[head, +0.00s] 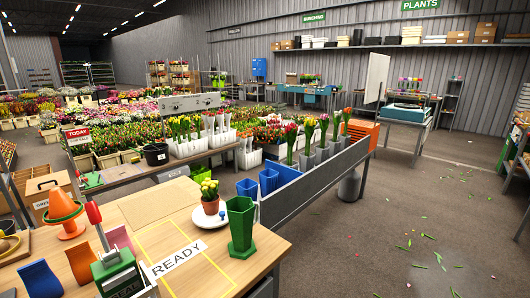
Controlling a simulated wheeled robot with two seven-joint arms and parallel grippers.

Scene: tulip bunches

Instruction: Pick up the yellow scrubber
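I cannot make out a yellow scrubber anywhere in the head view. A yellowish round item (8,246) lies at the far left edge of the front table, partly cut off and too small to tell what it is. Neither of my grippers is in view.
The front wooden table (205,275) has a yellow-taped READY area. It bears an orange cone-shaped thing (63,213), a green device (117,273), a potted yellow flower (210,198) on a white saucer and a green vase (241,228). A grey trough (320,185) adjoins.

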